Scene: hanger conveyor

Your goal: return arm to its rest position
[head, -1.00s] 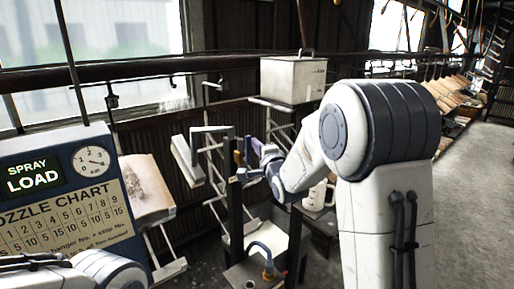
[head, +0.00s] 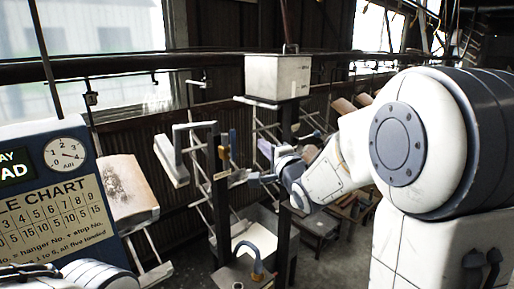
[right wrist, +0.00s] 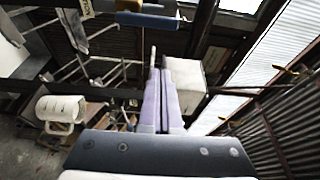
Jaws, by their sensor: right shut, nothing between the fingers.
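My right arm fills the right of the head view. Its gripper (head: 264,152) is in mid-air between the dark post (head: 221,190) and the rack behind, clear of the post's top in the picture. In the right wrist view the two purple fingers (right wrist: 163,98) lie side by side, closed, with nothing held between them. A link of my left arm shows at the bottom left of the head view; its gripper is not visible.
A blue spray chart board (head: 60,185) stands at left. A pale panel (head: 130,190) hangs beside the board. A white jug (right wrist: 58,108) is low at left in the right wrist view.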

